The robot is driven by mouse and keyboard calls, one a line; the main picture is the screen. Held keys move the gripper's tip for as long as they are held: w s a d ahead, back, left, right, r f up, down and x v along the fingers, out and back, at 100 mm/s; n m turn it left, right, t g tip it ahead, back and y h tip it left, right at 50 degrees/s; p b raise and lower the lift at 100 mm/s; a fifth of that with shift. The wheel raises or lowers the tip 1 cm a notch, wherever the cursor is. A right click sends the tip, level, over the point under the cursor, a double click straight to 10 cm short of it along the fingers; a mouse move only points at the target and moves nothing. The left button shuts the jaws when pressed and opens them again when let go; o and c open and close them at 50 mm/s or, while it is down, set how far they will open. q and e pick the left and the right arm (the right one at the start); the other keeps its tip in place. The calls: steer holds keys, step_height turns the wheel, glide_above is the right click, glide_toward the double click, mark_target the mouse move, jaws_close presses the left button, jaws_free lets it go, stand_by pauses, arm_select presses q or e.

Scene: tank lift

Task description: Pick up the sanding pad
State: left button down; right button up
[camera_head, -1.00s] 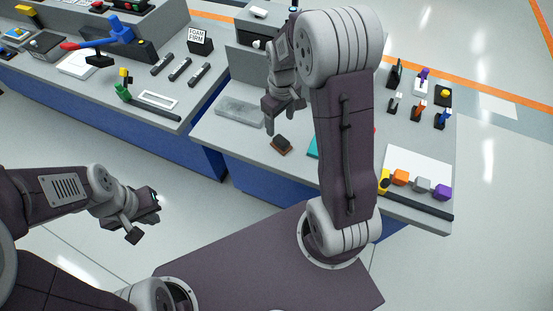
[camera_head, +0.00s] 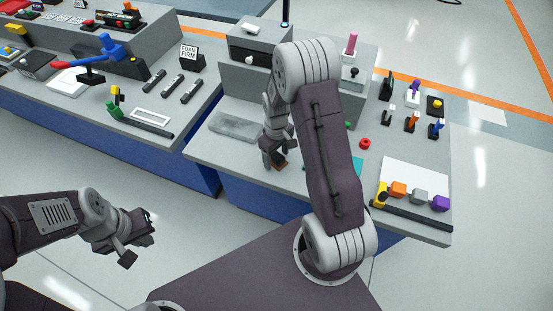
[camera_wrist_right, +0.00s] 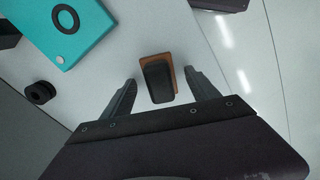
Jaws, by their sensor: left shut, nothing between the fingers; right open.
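The sanding pad (camera_wrist_right: 158,80) is a small block with a dark rounded top on a brown base. In the right wrist view it lies between the two fingers of my right gripper (camera_wrist_right: 158,92), which is open, with a gap on each side. In the head view the pad (camera_head: 281,166) shows only in part on the table's front area, with my right gripper (camera_head: 274,155) over it. My left gripper (camera_head: 140,240) is shut and empty, over the floor at the left, away from the tables.
A teal block (camera_wrist_right: 70,27) and a small black round part (camera_wrist_right: 40,92) lie near the pad. A grey slab (camera_head: 235,125) lies left of my right gripper. The table's front edge is close to the pad.

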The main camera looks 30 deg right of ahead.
mark_target(277, 157)
steer(key=shift+f, duration=0.2)
jaws_close()
steer(key=shift+r, duration=0.15)
steer(key=shift+r, duration=0.3)
steer(key=r, duration=0.4)
steer(key=shift+s, duration=0.4)
steer(key=s+a+r, duration=0.1)
steer(key=s+r, duration=0.5)
steer(key=s, duration=0.4)
steer(key=shift+s+a+p, duration=0.35)
steer(key=shift+s, duration=0.05)
steer(key=shift+r, duration=0.1)
